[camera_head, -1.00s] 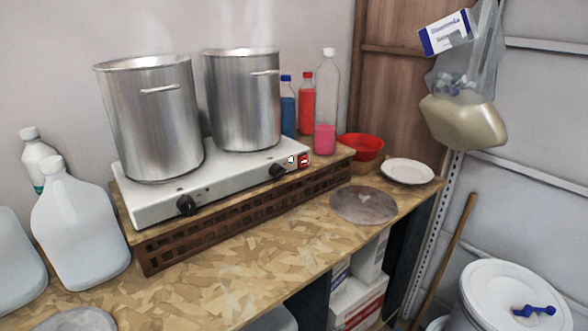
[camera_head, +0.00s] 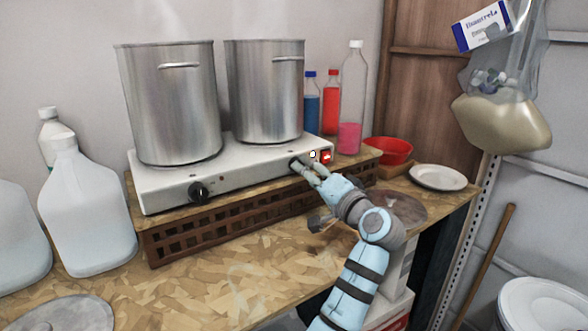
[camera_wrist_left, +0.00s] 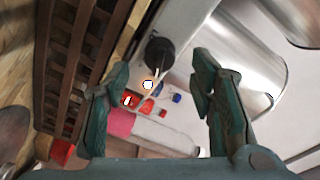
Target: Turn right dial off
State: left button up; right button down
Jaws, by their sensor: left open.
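A white two-burner hot plate (camera_head: 240,170) carries two steaming metal pots, the left pot (camera_head: 172,110) and the right pot (camera_head: 265,95). Its black left dial (camera_head: 199,192) shows clearly on the front. The right dial (camera_wrist_left: 158,52) is a black knob in the left wrist view, ahead of and between the fingertips; in the head view it is mostly hidden by my gripper. My left gripper (camera_head: 308,170) is at the right dial, its fingers (camera_wrist_left: 161,80) open and spread. I cannot tell whether they touch it. My right gripper is not in view.
A red switch (camera_head: 326,156) and a white lamp (camera_head: 312,154) sit right of the dial. Bottles, including a clear one (camera_head: 352,100), stand behind. A red bowl (camera_head: 386,150) and white plate (camera_head: 438,177) are to the right.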

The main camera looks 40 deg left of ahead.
pick_arm(q)
jog(key=x, duration=0.4)
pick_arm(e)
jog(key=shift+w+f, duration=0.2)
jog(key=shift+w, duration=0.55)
pick_arm(q)
jog(key=shift+c, duration=0.4)
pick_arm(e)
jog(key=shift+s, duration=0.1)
pick_arm(q)
jog(key=c, duration=1.1)
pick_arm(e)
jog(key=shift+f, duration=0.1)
pick_arm(q)
jog(key=shift+b, duration=0.35)
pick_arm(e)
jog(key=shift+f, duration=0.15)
